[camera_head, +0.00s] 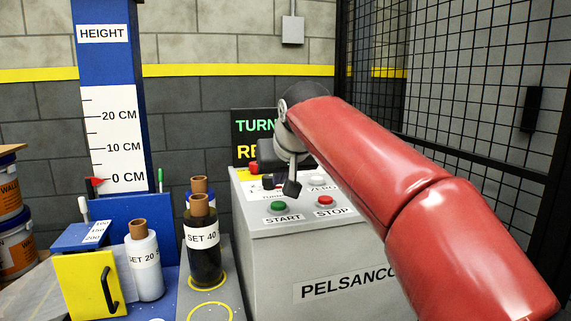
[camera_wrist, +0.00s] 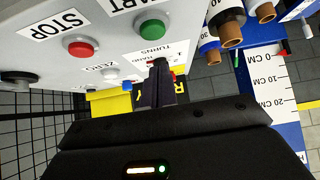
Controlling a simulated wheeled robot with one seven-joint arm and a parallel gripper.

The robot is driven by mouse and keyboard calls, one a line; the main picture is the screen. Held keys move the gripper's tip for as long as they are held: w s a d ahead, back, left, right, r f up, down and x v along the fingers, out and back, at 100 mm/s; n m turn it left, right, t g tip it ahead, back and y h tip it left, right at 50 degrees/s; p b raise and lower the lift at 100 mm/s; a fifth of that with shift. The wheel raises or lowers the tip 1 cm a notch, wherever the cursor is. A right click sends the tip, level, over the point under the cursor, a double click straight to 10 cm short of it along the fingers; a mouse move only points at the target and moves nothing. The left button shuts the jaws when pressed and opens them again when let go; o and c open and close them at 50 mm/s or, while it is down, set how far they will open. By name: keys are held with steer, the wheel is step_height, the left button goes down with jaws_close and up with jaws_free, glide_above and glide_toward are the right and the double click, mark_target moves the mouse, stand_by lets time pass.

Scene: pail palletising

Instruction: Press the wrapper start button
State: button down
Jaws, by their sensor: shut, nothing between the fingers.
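The green start button (camera_head: 278,206) sits on the sloped top of the grey control box (camera_head: 275,250), above a START label. In the wrist view the green button (camera_wrist: 150,28) shows whole and uncovered. My gripper (camera_head: 291,188) is shut and empty, pointing down over the panel, just behind and slightly right of the green button in the head view. In the wrist view its closed dark fingertips (camera_wrist: 159,68) show near the TURNS label, apart from the green button in the picture. I cannot tell how high the tips are above the panel.
A red stop button (camera_head: 325,202) is right of the green one, with a pale ZERO button (camera_head: 317,180) behind it. A display (camera_head: 243,125) stands behind the box, partly hidden by my arm. A mesh fence (camera_head: 460,90) is on the right.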

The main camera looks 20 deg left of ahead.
mark_target(277, 201)
steer(key=shift+f+b, duration=0.45)
steer(key=shift+f, duration=1.5)
